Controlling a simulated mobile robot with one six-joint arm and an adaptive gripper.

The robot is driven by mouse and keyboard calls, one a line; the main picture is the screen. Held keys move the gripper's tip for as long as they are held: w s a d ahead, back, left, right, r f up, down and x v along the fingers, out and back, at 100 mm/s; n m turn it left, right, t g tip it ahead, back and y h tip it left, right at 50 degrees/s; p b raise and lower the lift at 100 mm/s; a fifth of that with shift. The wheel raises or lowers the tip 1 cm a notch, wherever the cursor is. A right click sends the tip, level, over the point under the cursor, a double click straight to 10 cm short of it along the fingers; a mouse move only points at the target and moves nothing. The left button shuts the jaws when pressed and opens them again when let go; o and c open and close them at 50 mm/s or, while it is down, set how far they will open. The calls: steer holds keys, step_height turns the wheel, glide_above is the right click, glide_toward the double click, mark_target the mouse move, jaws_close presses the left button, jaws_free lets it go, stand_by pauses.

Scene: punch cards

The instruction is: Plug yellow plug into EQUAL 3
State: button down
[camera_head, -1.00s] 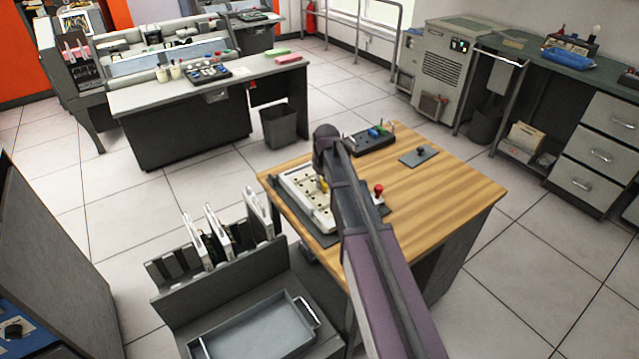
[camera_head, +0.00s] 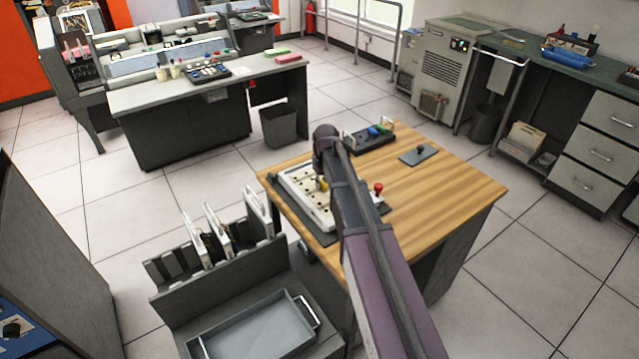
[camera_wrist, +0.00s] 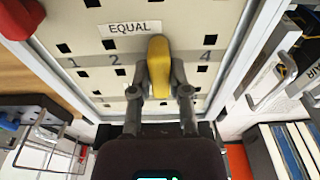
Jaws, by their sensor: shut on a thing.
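The yellow plug (camera_wrist: 159,66) stands over the pale panel (camera_wrist: 85,15) in the wrist view, just below and right of the EQUAL label (camera_wrist: 129,28). It covers the spot between the printed 2 and 4, where no 3 shows. My gripper (camera_wrist: 160,78) is shut on the plug, with one finger on each side. The hole under the plug is hidden, so I cannot tell whether its tip is in. In the head view the plug (camera_head: 323,185) is a small yellow spot over the panel (camera_head: 300,196), and my arm hides most of the gripper.
The panel lies on a wooden table (camera_head: 450,185). A red-knobbed piece (camera_head: 379,190), a black tray with coloured plugs (camera_head: 370,138) and a dark plate with a knob (camera_head: 418,155) are on it. A rack with upright panels (camera_head: 222,232) stands at the front left.

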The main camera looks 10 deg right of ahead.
steer(key=shift+s, duration=0.1)
steer(key=c, duration=0.5)
jaws_free()
steer(key=shift+f, duration=0.15)
steer(key=shift+w, duration=0.2)
steer(key=shift+r, duration=0.25)
step_height(320, 180, up, 9)
steer(key=p, duration=0.9)
steer(key=shift+f, duration=0.1)
steer(key=shift+r+p, duration=0.5)
steer(key=shift+p, duration=0.1)
